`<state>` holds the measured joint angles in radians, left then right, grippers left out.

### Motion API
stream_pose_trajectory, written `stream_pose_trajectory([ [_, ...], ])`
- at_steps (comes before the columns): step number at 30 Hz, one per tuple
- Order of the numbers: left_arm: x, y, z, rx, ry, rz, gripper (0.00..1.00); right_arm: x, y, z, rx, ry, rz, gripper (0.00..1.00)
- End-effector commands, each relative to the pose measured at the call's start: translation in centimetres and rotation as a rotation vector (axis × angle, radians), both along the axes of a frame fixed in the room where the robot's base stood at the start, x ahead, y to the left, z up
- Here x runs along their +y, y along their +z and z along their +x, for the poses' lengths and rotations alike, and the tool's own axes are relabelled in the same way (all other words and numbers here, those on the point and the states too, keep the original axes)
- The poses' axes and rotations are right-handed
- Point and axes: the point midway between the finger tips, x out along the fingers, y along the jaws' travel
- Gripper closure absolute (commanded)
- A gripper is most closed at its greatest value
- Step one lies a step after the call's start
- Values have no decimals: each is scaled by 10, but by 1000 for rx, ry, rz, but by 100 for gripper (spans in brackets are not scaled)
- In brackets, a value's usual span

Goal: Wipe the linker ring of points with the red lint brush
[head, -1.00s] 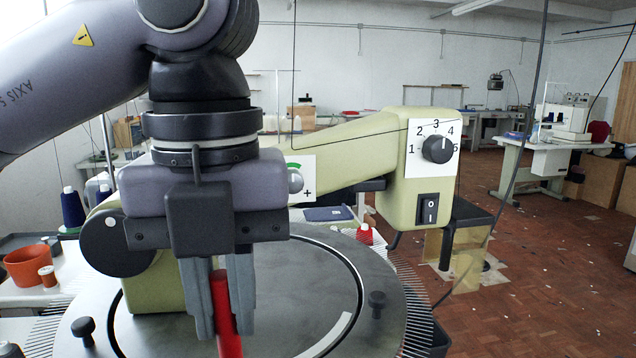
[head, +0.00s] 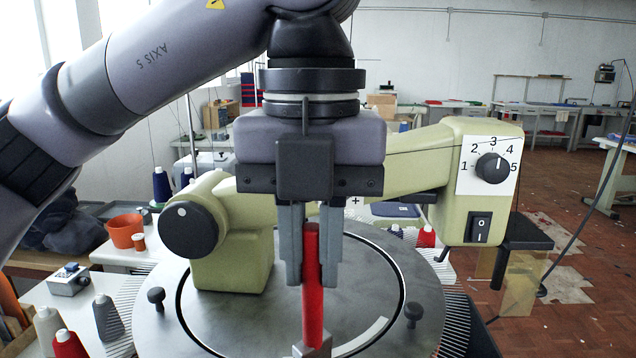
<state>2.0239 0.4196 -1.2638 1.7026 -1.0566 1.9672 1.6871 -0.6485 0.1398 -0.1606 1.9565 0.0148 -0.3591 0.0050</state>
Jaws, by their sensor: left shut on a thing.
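My left gripper (head: 307,275) comes in from the upper left and points down. It is shut on the red handle of the lint brush (head: 313,310), which stands nearly upright between its fingers. A grey part at the brush's lower end shows at the bottom edge of the head view; whether it touches the plate I cannot tell. The ring of points (head: 455,315) shows as thin metal pins around the rim of the linker's round grey plate (head: 400,275). The green linker arm (head: 430,165) stands behind my gripper. My right gripper is not in view.
Two black knobs (head: 156,297) and (head: 413,314) stand up from the plate. The linker's dial and switch box (head: 490,180) overhangs at right. Thread cones (head: 70,343), a small box (head: 68,280) and an orange pot (head: 125,231) stand at left.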

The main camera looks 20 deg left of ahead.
Motion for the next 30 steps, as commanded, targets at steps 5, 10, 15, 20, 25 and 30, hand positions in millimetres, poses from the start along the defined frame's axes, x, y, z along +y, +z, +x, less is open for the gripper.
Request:
stream_pose_trajectory([
  [5, 3, 21, 2, -1, -5, -2, 100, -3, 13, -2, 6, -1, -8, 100],
  [10, 5, 33, 4, -1, -11, -1, 100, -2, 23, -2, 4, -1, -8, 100],
  [15, 6, 34, 4, -1, -12, 0, 100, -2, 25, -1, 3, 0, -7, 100],
  [20, 6, 33, 4, -1, -12, -1, 100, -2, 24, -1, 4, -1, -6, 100],
  [25, 5, 33, 4, -1, -12, -1, 100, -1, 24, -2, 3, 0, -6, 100],
  [30, 5, 33, 4, -1, -12, -1, 100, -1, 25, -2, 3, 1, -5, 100],
])
